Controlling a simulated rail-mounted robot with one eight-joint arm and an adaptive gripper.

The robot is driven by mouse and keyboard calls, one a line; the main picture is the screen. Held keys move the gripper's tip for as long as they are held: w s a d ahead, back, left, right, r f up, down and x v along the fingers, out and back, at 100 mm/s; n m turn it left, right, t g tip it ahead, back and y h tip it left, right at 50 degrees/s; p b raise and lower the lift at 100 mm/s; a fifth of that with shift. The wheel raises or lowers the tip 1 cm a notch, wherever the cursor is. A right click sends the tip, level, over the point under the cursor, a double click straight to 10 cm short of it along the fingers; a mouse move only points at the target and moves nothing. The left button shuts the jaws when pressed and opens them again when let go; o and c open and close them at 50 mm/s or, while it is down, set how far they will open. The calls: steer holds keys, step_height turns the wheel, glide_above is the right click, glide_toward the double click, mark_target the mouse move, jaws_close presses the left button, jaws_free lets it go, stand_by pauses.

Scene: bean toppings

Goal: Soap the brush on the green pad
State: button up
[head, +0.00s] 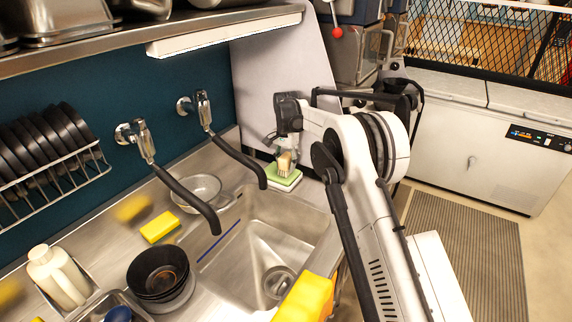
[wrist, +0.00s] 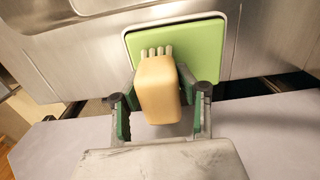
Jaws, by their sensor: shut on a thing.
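The brush (head: 285,160) is a tan block with pale bristles. It sits in my gripper (head: 283,145), upright with its bristles down over the green pad (head: 291,181). In the wrist view the tan brush body (wrist: 159,92) stands between the two green-lined fingers of my gripper (wrist: 160,105), which is shut on it. Its bristle tufts reach over the green pad (wrist: 208,45), which has a white rim. I cannot tell whether the bristles touch the pad. The far side of the brush is hidden.
The pad lies on the steel counter beside the sink (head: 253,245), close to a grey side panel (head: 262,95). Two taps with dark spouts (head: 240,160) reach over the sink. A strainer (head: 196,190), a yellow sponge (head: 160,227) and black bowls (head: 158,272) stand to the left.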

mark_target(286, 155)
steer(key=shift+f+b, duration=0.9)
steer(key=shift+f, duration=0.1)
stand_by(2.9)
steer(key=shift+r+p, duration=1)
steer(key=shift+r, duration=2.6)
